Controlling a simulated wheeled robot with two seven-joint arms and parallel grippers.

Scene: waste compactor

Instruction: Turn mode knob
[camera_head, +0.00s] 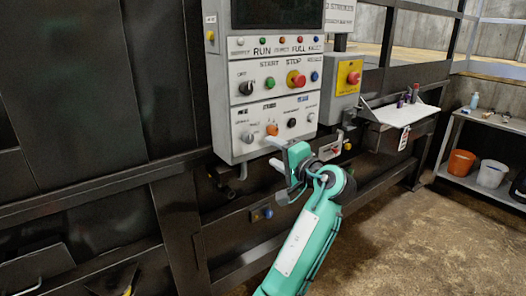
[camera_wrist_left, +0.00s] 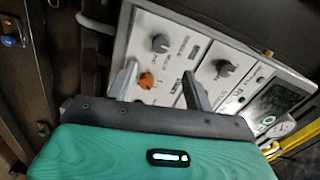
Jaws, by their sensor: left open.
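The control panel (camera_head: 262,108) carries several knobs and buttons. On its lower row are a grey-black knob (camera_head: 248,137), an orange knob (camera_head: 272,129) and a black one (camera_head: 291,122). A larger black knob (camera_head: 245,88) sits higher at left. The labels are too small to tell which is the mode knob. My left gripper (camera_head: 274,150) is open and empty just in front of the panel's lower edge. In the left wrist view its fingers (camera_wrist_left: 160,70) are spread, with the orange knob (camera_wrist_left: 147,80) appearing between them; contact cannot be told. My right gripper is out of view.
A grey box with a red emergency button (camera_head: 354,77) stands right of the panel. A ledge with small bottles (camera_head: 402,112) is farther right. The floor before the machine is clear.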

